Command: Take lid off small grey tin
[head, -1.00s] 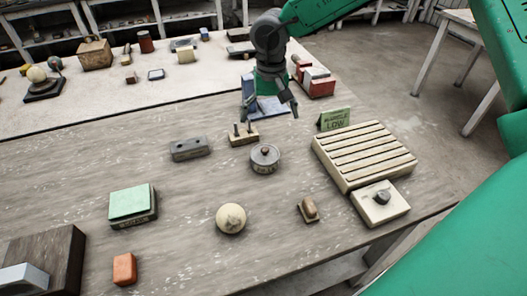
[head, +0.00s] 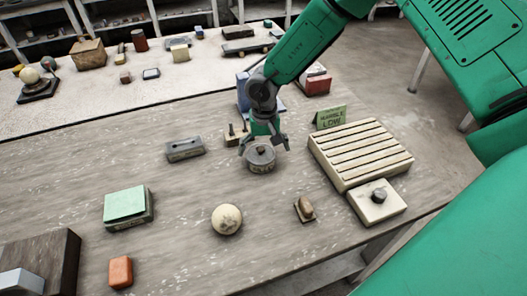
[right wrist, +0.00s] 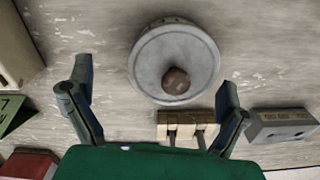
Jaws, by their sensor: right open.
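The small grey tin (head: 260,165) stands upright on the wooden table, with its round grey lid (head: 261,154) on it and a dark knob in the lid's middle. In the right wrist view the lid (right wrist: 150,65) fills the upper middle, with its brown knob (right wrist: 176,80). My right gripper (head: 263,148) is open and just above and behind the tin in the head view. In the right wrist view its fingers (right wrist: 158,90) are spread wide, one on each side below the lid, with nothing between them. My left gripper is not in view.
A small wooden block with pegs (head: 236,134) stands close behind the tin. A grey block with holes (head: 184,149) is to the left. A slatted wooden rack (head: 360,152) and a green sign (head: 331,117) are to the right.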

